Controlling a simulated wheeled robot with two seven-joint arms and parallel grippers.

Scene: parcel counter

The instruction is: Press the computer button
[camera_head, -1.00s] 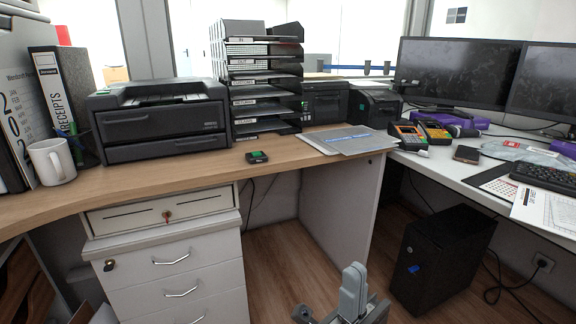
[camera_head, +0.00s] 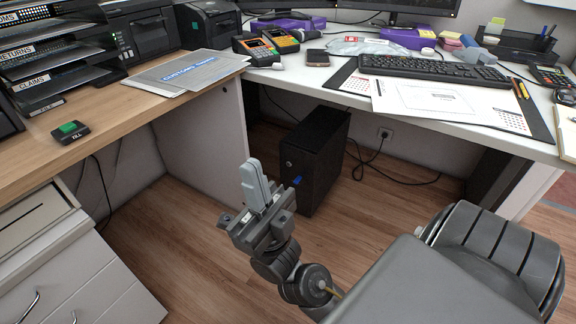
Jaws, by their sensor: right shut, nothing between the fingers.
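The black computer tower (camera_head: 321,157) stands upright on the wooden floor under the white desk. Its narrow front shows a small round silver button (camera_head: 289,164) high up and a blue item (camera_head: 297,181) lower down. My right gripper (camera_head: 255,187) is shut and empty. My left gripper is not in view.
The wooden counter (camera_head: 128,108) and white drawer unit (camera_head: 75,262) are at the left. A white panel (camera_head: 205,130) stands left of the tower. The white desk (camera_head: 340,95) overhangs the tower. A cable (camera_head: 365,160) runs behind it. The floor in front is clear.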

